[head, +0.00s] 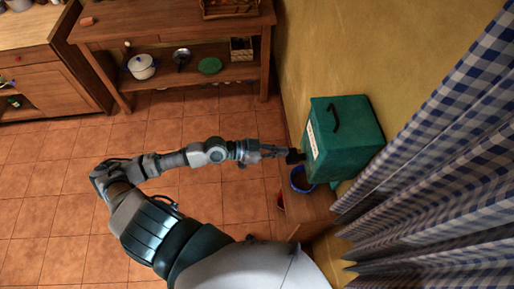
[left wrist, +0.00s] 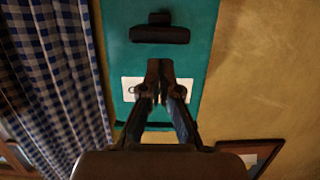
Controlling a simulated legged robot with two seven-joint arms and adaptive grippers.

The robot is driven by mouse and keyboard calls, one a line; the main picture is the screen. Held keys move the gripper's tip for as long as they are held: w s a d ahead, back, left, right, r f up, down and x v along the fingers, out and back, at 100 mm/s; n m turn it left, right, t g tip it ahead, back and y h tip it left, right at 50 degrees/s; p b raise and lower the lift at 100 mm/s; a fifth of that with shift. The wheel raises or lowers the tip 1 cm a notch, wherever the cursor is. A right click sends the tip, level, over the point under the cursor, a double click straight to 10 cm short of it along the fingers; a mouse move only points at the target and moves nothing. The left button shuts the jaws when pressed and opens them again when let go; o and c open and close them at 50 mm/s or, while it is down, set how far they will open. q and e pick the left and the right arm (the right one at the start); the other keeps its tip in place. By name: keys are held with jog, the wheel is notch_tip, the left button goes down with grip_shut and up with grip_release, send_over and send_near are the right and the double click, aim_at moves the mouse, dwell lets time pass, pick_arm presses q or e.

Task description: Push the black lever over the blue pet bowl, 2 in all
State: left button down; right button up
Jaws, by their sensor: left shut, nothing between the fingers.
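The green dispenser box (head: 350,150) stands on a low wooden surface against the wall, with a white label on its front. The black lever (left wrist: 160,34) is on its front, at the top of the left wrist view; in the head view a dark piece (head: 295,156) shows there, partly merging with my fingertips. The blue pet bowl (head: 302,181) sits just below and in front of the box, with dark contents. My left gripper (head: 284,152) is shut and empty, pointing at the box front; its fingertips (left wrist: 160,76) appear just short of the lever. Contact cannot be told. My right gripper is out of view.
A blue checked curtain (head: 430,150) hangs close beside the box. The yellow wall (head: 350,50) is behind it. A wooden shelf table (head: 180,28) with a white pot (head: 142,67) stands farther back. Tiled floor (head: 60,190) is open to the left.

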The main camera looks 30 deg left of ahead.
pick_arm(q)
jog(key=b+v, duration=0.3)
jog(key=v, duration=0.5)
jog(key=shift+b, duration=0.35)
jog(key=shift+w+d, duration=0.1)
jog(key=shift+w, duration=0.05)
dwell(0.4)
